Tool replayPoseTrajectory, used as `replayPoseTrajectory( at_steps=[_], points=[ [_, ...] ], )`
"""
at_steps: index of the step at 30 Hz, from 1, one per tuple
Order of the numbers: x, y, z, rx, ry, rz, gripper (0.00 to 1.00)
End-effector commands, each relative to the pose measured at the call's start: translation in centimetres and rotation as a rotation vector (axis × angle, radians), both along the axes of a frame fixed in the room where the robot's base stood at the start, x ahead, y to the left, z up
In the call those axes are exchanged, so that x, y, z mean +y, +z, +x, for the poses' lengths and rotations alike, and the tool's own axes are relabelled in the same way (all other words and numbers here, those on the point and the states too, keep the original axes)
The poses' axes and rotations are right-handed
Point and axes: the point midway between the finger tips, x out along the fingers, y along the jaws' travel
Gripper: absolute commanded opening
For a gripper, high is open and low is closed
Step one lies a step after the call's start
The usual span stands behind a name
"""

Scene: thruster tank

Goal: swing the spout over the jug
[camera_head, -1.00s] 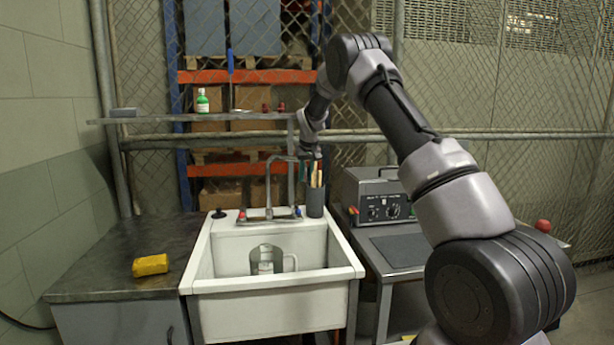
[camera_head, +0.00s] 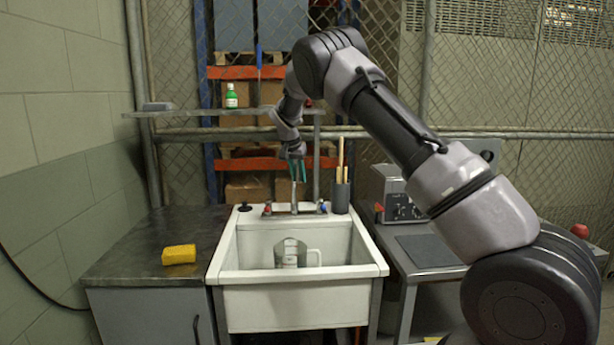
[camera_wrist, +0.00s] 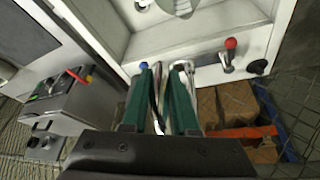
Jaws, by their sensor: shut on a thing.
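My gripper (camera_head: 298,178) is at the tap behind the sink, with its green fingers pointing down. In the wrist view the fingers (camera_wrist: 165,70) are shut on the chrome spout (camera_wrist: 172,72), which shows between them. In the head view most of the spout is hidden behind my gripper; a chrome upright (camera_head: 293,195) shows below it. The clear jug (camera_head: 291,252) with a handle on its right stands in the sink (camera_head: 300,278), roughly in line below the gripper in the picture. Only a little of the jug (camera_wrist: 181,7) shows at the wrist view's top edge.
Tap handles with red (camera_head: 267,208) and blue (camera_head: 322,207) ends flank the spout. A dark cup (camera_head: 340,197) of sticks stands close to the right. A shelf (camera_head: 200,112) with a green bottle (camera_head: 232,97) is behind. A yellow sponge (camera_head: 179,254) lies on the left counter.

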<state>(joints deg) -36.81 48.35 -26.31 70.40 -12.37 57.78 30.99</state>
Motion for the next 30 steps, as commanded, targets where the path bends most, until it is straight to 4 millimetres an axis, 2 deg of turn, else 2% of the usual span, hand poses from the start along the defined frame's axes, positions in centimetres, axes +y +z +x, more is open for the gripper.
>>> replayPoseTrajectory(
  at_steps=[6, 17, 18, 20, 30],
  points=[
    [0.81, 0.13, 0.12, -0.004, 0.005, -0.001, 0.0],
    [0.86, 0.16, 0.14, -0.005, 0.006, -0.001, 0.0],
    [0.86, 0.16, 0.14, -0.005, 0.006, -0.001, 0.35],
    [0.86, 0.15, 0.13, -0.004, 0.006, -0.001, 0.57],
    [0.88, 0.22, 0.02, -0.002, 0.004, -0.001, 0.57]
  ],
)
